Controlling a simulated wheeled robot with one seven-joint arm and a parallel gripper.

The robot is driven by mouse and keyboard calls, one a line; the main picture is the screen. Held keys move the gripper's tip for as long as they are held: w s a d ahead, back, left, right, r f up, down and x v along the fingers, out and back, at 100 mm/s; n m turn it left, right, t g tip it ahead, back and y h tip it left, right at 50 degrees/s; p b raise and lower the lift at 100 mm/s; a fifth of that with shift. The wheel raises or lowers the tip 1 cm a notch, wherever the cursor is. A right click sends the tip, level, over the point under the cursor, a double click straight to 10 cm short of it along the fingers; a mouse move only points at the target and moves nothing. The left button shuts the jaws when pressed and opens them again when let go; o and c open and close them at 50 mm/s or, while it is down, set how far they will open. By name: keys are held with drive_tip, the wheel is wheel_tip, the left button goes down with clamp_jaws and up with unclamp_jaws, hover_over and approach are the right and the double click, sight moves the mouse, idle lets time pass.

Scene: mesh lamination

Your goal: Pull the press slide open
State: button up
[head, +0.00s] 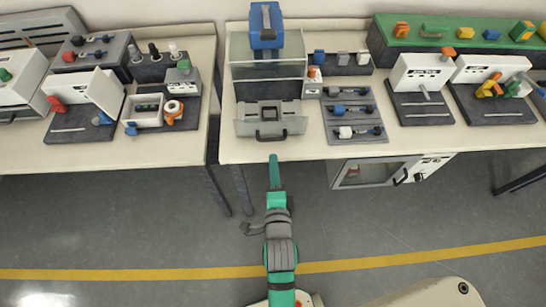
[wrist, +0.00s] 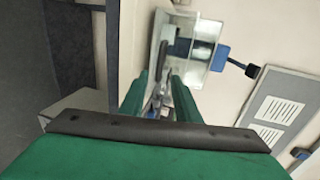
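The press slide (head: 271,112) is a grey tray with a black handle (head: 270,139) on its front side, in front of the clear-walled press (head: 268,72) with a blue top (head: 266,25). The slide sits at the front edge of the table. My gripper (head: 273,158) has teal fingers and is just in front of the handle in the head view. In the wrist view my gripper (wrist: 158,85) is open, with a gap between its fingers. A dark bar, likely the handle (wrist: 165,58), shows beyond and between the fingertips. Contact cannot be told.
A grey tray with tools (head: 354,121) lies right of the slide on the table (head: 300,148). Several white stations stand farther right. Another table with stations (head: 160,115) is at the left. A cabinet (head: 385,172) hangs below the table. The floor in front is clear.

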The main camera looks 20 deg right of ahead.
drive_tip(key=shift+v, duration=0.8)
drive_tip(key=s+a+n+y, duration=0.2)
drive_tip(key=s+a+n, duration=0.3)
drive_tip(key=s+n, duration=0.5)
drive_tip(key=s+a+n+y, duration=0.1)
drive_tip(key=s+a+n, duration=0.5)
drive_tip(key=s+n, duration=0.4)
drive_tip(key=shift+s+f+n+y, duration=0.4)
drive_tip(key=shift+s+f, duration=0.05)
drive_tip(key=shift+s, duration=0.6)
